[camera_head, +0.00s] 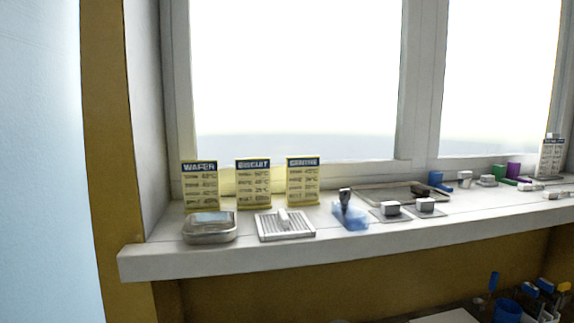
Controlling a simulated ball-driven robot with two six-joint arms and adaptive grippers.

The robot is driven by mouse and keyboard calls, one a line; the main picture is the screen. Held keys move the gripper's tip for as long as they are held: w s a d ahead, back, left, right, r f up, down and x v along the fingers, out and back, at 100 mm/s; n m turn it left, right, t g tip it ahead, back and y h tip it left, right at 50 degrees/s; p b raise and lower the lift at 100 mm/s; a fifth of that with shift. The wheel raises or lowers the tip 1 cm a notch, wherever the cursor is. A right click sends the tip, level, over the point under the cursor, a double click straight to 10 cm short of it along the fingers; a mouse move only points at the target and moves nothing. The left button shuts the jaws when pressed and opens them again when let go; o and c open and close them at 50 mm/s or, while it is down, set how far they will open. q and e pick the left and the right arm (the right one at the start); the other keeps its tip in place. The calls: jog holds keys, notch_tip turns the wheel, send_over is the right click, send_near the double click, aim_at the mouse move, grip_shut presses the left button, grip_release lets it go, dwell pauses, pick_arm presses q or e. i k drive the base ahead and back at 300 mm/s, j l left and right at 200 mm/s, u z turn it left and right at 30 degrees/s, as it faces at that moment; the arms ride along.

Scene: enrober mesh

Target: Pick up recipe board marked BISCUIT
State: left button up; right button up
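The recipe board marked BISCUIT (253,184) stands upright on the white window sill, in the middle of a row of three similar yellow boards with blue headers. The board marked WAFER (200,185) stands to its left. The third board (303,181) stands to its right; its header is too small to read surely. A white ribbed plate with a handle (285,226) lies in front, between the BISCUIT board and the sill's front edge. Neither of my grippers shows in this view.
A metal tin (210,227) sits in front of the WAFER board. A blue item with a dark top (349,212) and a metal tray (375,193) are to the right. The sill (190,263) ends at a front edge. A window frame (421,90) rises behind.

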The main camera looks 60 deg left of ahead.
aim_at(253, 175)
jog(key=u, duration=2)
